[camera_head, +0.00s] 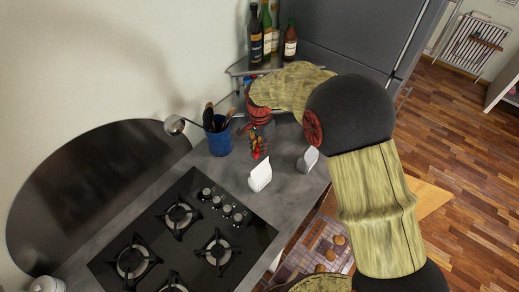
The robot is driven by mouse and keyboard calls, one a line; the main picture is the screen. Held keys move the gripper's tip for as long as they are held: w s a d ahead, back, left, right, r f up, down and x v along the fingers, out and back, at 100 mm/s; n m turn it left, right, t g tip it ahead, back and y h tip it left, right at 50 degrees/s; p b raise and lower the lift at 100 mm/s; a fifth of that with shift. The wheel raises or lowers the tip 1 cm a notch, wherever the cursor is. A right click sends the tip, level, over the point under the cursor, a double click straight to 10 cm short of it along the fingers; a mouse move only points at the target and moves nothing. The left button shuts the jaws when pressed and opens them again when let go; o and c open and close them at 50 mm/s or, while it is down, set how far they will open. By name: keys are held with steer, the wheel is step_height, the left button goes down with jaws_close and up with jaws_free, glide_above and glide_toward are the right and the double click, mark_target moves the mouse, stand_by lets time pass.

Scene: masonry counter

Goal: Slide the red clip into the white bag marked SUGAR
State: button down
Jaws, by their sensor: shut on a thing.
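Two small white bags stand on the grey counter: a nearer one (260,178) behind the hob and a farther one (307,160) to its right. I cannot read a marking on either, so I cannot tell which is SUGAR. My gripper (258,146) points down above and behind the nearer bag, apart from the farther one. It is shut on a small, partly red thing, which appears to be the red clip (259,153). The clip's outline is blurred, and my wrist hides part of the gripper.
A blue holder with utensils (219,138) stands just left of my gripper. A black gas hob (186,235) fills the near counter. Several bottles (266,38) stand on a corner shelf behind. The counter's right edge runs close past the farther bag.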

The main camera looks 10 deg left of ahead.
mark_target(260, 164)
steer(key=shift+f, duration=0.1)
steer(key=shift+f+b, duration=1.65)
steer(key=shift+f, duration=1.15)
steer(key=shift+f+b, duration=1.05)
steer(key=shift+f, duration=0.6)
steer(key=c, duration=1.8)
jaws_free()
steer(key=shift+o, duration=0.2)
step_height(260, 164, up, 12)
steer(key=shift+d, duration=0.1)
